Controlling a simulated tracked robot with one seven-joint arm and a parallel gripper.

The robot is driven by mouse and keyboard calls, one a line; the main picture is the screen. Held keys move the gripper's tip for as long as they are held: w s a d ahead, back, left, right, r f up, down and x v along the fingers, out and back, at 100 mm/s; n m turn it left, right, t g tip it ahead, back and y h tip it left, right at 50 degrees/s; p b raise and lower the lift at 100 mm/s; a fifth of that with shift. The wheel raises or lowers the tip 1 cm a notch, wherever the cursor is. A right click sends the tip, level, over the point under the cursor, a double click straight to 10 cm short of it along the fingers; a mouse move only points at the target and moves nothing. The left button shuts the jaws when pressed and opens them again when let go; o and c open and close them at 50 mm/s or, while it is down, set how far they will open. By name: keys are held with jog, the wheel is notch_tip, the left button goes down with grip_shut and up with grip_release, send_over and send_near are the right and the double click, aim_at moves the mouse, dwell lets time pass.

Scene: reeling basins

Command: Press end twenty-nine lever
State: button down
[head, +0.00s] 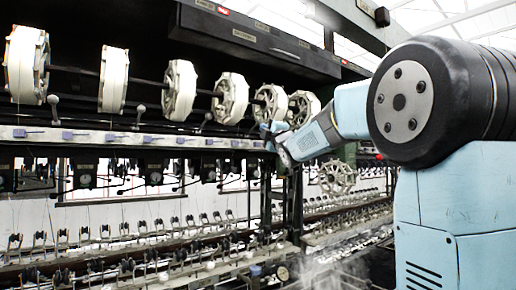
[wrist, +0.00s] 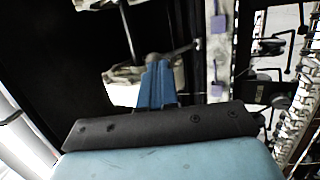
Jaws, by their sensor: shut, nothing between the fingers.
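Several grey ball-ended levers stand along the rail in the head view, one of them a lever (head: 141,108) left of centre. I can read no number on any, so I cannot tell which is twenty-nine. My gripper (head: 268,131) is at the rail's right end in the head view, below the reels. In the wrist view my blue gripper (wrist: 156,72) is shut and empty. A grey ball knob (wrist: 153,58) of a lever shows right at its fingertips, its rod running right towards the rail. I cannot tell whether they touch.
White reels (head: 180,90) hang in a row above the pale rail (head: 100,136), which carries small purple tabs (head: 67,134). A dark overhead beam (head: 250,35) runs above. Rows of thread guides and basins (head: 130,240) lie below, with steam at lower right.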

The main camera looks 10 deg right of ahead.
jog(key=s+r+v, duration=0.1)
jog(key=r+v, duration=0.1)
jog(key=v, duration=1.1)
jog(key=shift+s+d, duration=0.2)
jog(key=shift+s, duration=0.05)
jog(key=s+d+f+m+g+h, duration=0.1)
jog(key=s+f+m+g+h, duration=0.25)
jog(key=s+f+m, duration=0.5)
jog(key=s+d+f+m+g+h, duration=0.1)
jog(key=s+f+m+g+h, duration=0.3)
jog(key=f, duration=0.7)
jog(key=s+a+f+m+g+y, duration=0.3)
jog(key=s+f+m+g, duration=0.4)
jog(key=s+f, duration=0.8)
jog(key=shift+s+a+f+g, duration=0.25)
jog(key=shift+s+a+g, duration=0.2)
jog(key=shift+s+g, duration=0.65)
